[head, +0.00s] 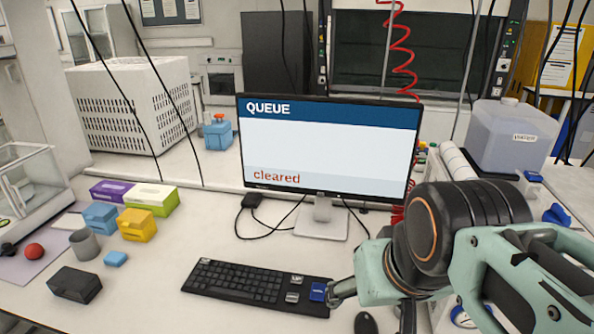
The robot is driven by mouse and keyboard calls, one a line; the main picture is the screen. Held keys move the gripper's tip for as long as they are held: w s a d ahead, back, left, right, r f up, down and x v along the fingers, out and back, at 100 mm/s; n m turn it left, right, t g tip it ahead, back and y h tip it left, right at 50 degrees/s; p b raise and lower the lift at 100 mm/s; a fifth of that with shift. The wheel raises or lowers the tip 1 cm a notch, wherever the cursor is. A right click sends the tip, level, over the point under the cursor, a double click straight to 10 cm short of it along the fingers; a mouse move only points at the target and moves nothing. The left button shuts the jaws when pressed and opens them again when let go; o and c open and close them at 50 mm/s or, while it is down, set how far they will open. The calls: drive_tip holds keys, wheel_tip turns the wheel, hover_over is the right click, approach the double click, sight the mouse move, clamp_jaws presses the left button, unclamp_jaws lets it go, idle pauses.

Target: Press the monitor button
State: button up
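The monitor (330,145) stands on the bench in the middle of the head view. Its screen reads "QUEUE" at the top and "cleared" in red at the bottom. A black keyboard (240,283) lies in front of it, with pale keys and a blue key (318,291) at its right end. My gripper (335,293) is low over that end, its grey fingertips beside the blue key. I cannot tell whether they touch it. The fingers look shut and empty, partly hidden by my arm. No separate button on the monitor can be made out clearly.
A black mouse (366,323) lies right of the keyboard. Boxes (136,224), a grey cup (84,244) and a black block (75,285) stand on the left. A water container (505,140) is at the right.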

clamp_jaws()
idle(0.3)
idle(1.2)
